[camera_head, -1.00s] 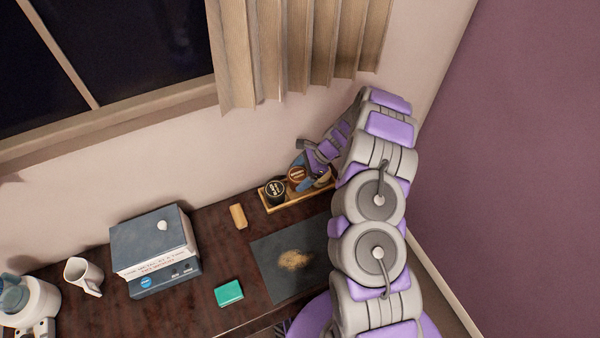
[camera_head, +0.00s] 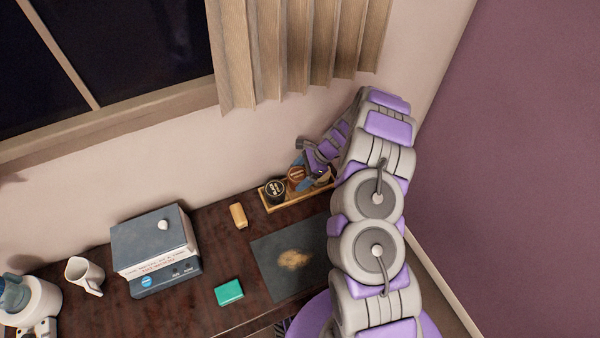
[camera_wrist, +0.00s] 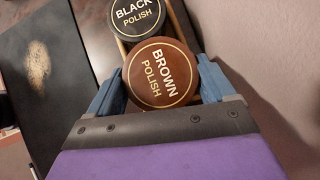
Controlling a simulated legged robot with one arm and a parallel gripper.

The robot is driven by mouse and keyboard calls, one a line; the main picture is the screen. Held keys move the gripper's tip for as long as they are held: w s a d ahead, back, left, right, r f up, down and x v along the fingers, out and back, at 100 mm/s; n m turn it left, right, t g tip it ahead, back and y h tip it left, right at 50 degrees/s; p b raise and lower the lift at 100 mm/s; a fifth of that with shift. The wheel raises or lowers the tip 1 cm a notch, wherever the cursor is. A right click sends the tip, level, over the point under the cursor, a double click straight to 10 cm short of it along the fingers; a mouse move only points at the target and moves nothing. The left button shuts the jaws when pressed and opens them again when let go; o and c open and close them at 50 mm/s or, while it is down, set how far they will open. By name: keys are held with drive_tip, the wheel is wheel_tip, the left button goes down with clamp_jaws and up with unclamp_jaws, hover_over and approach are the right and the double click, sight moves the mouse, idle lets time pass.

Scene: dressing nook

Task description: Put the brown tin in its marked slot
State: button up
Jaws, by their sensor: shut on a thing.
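The brown tin, its lid marked "BROWN POLISH", shows large in the wrist view (camera_wrist: 160,74) between the two blue fingers of my gripper (camera_wrist: 160,88). My gripper is shut on it. In the head view the brown tin (camera_head: 296,174) is at the wooden tray (camera_head: 289,203), just right of the black tin (camera_head: 274,190). The black tin, marked "BLACK POLISH", also shows in the wrist view (camera_wrist: 137,14), just beyond the brown one. The tin's underside and the slot marking are hidden, so I cannot tell whether it touches the tray floor.
A dark mat with a tan smudge (camera_head: 270,268) lies in front of the tray. A tan block (camera_head: 238,216) and a green box (camera_head: 229,292) lie to the left. Stacked boxes (camera_head: 150,240), a white mug (camera_head: 84,275) and the wall behind bound the desk.

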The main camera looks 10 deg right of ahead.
drive_tip(key=shift+f+b, duration=0.35)
drive_tip(key=shift+f, duration=1.05)
drive_tip(key=o, duration=1.1)
drive_tip(key=shift+r, duration=0.1)
drive_tip(key=p+v, duration=0.3)
drive_tip(key=v, duration=1.4)
drive_tip(key=shift+d, duration=0.15)
drive_tip(key=shift+r, duration=0.2)
